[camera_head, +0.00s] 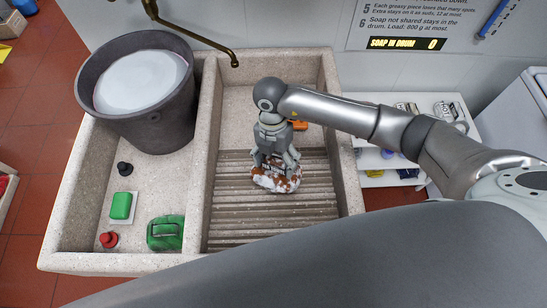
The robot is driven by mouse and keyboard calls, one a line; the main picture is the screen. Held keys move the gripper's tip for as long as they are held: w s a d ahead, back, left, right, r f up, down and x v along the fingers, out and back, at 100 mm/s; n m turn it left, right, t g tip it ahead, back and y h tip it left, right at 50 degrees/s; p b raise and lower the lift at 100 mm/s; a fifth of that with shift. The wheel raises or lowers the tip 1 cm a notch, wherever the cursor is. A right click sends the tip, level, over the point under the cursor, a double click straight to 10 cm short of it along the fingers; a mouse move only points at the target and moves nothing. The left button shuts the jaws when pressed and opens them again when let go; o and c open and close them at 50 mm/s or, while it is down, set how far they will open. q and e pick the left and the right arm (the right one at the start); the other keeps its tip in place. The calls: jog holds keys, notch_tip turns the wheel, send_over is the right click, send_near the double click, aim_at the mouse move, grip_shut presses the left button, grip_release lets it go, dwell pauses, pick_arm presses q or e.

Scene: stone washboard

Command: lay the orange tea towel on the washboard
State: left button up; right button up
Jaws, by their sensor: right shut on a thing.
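My right gripper (275,166) comes down over the ribbed stone washboard (235,215) and is shut on a crumpled cloth bundle (277,183), mottled white and rusty orange-brown. This looks like the orange tea towel, partly covered in white. The bundle is at the middle of the ribs; I cannot tell if it rests on them or is just above. The gripper hides its top. A small bright orange thing (300,126) shows behind the gripper at the upper end of the basin; what it is stays unclear. My left gripper is not in view.
A dark bucket (150,115) of whitish liquid stands at the sink's left back. Left of the washboard are a green block (121,206), a green brush-like thing (165,233), a black knob (124,168) and a red knob (109,240). A brass tap (200,38) hangs above. Shelves stand right.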

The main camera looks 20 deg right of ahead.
jog(key=shift+w+a+m+y, duration=0.2)
jog(key=shift+m+y, duration=0.1)
jog(key=shift+m, duration=0.8)
jog(key=shift+a+f+m, duration=0.1)
jog(key=shift+m, duration=0.2)
jog(key=f+b, duration=0.2)
jog(key=f, duration=0.1)
jog(key=s+f+b, duration=0.1)
jog(key=f+b, duration=0.2)
jog(key=shift+s+a+f, duration=0.1)
jog(key=shift+a, duration=0.05)
jog(key=shift+s+f, duration=0.1)
jog(key=shift+f, duration=0.25)
jog(key=shift+s+f+b, duration=0.2)
jog(key=shift+f+b, duration=0.5)
jog(key=shift+f, duration=0.15)
jog(key=o, duration=1.1)
jog(key=shift+r, duration=0.1)
jog(key=r, duration=0.4)
jog(key=w+r, duration=0.1)
jog(key=r, duration=0.2)
jog(key=w+r, duration=0.1)
jog(key=r, duration=0.3)
jog(key=shift+w+d+r, duration=0.2)
jog(key=shift+d+r, duration=0.1)
jog(key=shift+r, duration=0.05)
